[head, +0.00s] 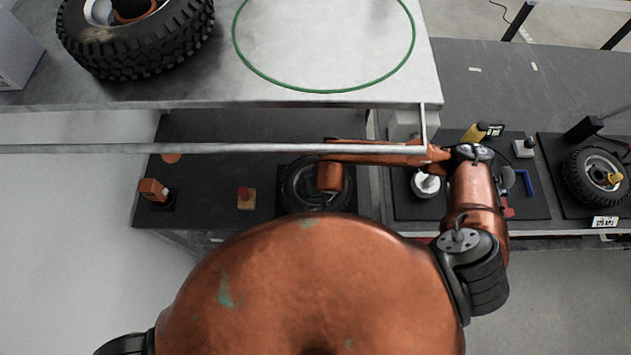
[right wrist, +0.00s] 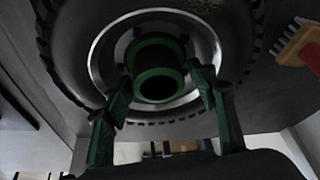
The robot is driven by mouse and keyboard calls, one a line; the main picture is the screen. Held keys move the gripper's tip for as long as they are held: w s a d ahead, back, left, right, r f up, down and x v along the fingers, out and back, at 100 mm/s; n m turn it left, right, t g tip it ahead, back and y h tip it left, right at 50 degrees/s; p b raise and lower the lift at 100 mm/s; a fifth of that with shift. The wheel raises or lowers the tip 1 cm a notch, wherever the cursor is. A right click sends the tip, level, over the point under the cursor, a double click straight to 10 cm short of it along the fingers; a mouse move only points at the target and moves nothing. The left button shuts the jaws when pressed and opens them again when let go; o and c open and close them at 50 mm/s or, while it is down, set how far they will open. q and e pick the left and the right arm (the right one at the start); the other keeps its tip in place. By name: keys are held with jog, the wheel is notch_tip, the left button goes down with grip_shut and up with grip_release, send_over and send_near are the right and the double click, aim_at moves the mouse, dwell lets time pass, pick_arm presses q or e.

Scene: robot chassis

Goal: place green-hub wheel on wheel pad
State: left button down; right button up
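A black-tyred wheel with a green hub (right wrist: 160,75) and a pale rim fills the upper middle of the right wrist view. My right gripper (right wrist: 168,95) has its two green-tinted fingers spread, one on each side of the hub; the hub sits between them, and gaps seem to show. In the head view a dark wheel (head: 295,190) lies on the lower dark surface, partly covered by my right arm; its hub is hidden. My right gripper's fingertips cannot be made out there. A green ring (head: 243,61) marks the bare upper tabletop, but I cannot tell whether it is the wheel pad. My left gripper is out of view.
An orange-hubbed wheel (head: 135,55) lies on the upper table. A yellow-hubbed wheel (head: 578,185) lies on a black mat at right, near several tools. A metal bar (head: 200,148) crosses above the lower surface. A brush (right wrist: 300,45) shows beside the green-hub wheel.

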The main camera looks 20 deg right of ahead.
jog(key=shift+r, duration=0.1)
jog(key=b+v, duration=0.1)
jog(key=v, duration=1)
jog(key=shift+s+r, duration=0.25)
jog(key=shift+r, duration=0.1)
